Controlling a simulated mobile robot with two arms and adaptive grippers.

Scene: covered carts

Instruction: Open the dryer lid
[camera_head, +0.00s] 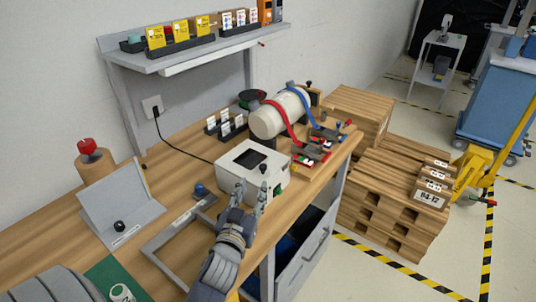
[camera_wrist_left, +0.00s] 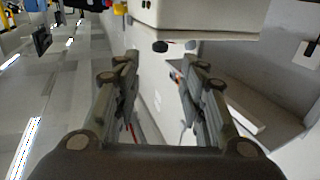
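The dryer looks to be the white box (camera_head: 230,175) on the wooden bench. A dark square window (camera_head: 250,158) shows in its top, and the lid appears flat and shut. A green mark and dark knobs show on its right-hand face. My left gripper (camera_head: 251,190) is at the box's near side, fingers apart and pointing at it. In the left wrist view the gripper (camera_wrist_left: 158,68) is open with nothing between its fingers. A white box-like body (camera_wrist_left: 195,14), probably the dryer, and a small dark knob (camera_wrist_left: 160,46) show beyond the fingertips. Contact cannot be told. My right gripper is out of view.
A grey metal frame (camera_head: 166,256) lies left of my left arm, beside a slanted grey stand (camera_head: 118,205). A shelf (camera_head: 190,52) with small boxes hangs above. Wooden crates (camera_head: 392,200) stand right.

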